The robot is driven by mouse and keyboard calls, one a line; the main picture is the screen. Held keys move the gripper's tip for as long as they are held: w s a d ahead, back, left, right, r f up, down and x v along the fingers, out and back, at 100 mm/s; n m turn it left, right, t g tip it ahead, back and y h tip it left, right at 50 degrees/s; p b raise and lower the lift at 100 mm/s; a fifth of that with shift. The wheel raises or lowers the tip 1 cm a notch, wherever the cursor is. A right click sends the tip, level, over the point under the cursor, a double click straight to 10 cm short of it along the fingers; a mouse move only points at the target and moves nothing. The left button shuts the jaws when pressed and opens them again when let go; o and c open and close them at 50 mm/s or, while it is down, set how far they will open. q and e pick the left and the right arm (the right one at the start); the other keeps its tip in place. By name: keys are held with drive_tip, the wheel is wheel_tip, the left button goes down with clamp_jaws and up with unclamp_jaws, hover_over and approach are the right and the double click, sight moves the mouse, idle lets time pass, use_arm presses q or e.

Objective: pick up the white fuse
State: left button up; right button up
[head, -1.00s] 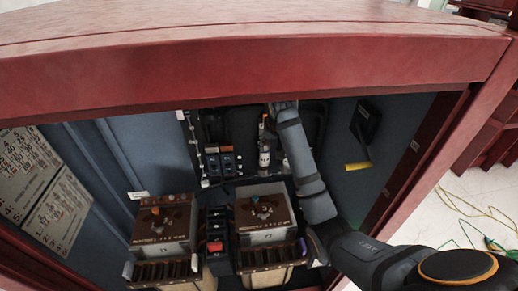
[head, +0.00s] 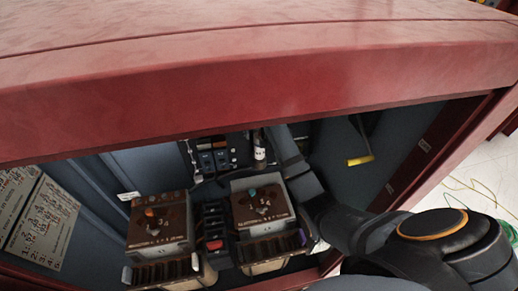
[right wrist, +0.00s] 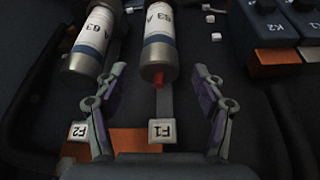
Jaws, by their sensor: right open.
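Two white fuses with dark blue bands and metal ends show in the right wrist view. One fuse (right wrist: 158,45) stands in the middle with a red tip at its lower end. The other fuse (right wrist: 92,42) stands to its left, slightly tilted. My right gripper (right wrist: 158,72) is open, its fingers on either side of the middle fuse's lower end. In the head view a white fuse (head: 259,150) shows beside my right arm; the right gripper is hidden behind the cabinet's top edge. My left gripper is not in view.
The red cabinet frame (head: 250,85) overhangs the opening. Dark relays (right wrist: 264,22) sit at the upper right in the wrist view. White label tags (right wrist: 162,131) lie below the fuses. Two brown-topped boxes (head: 158,222) stand lower in the cabinet. A yellow handle (head: 360,160) is to the right.

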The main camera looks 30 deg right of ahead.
sight(260, 136)
drive_tip(key=shift+p+x, duration=0.6)
drive_tip(key=shift+x, duration=0.45)
drive_tip(key=shift+d+f, duration=0.1)
drive_tip(key=shift+f, duration=0.6)
drive_tip(key=c, duration=1)
clamp_jaws()
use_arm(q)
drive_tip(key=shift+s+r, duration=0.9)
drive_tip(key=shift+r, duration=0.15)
use_arm(e)
drive_tip(key=shift+w, duration=0.1)
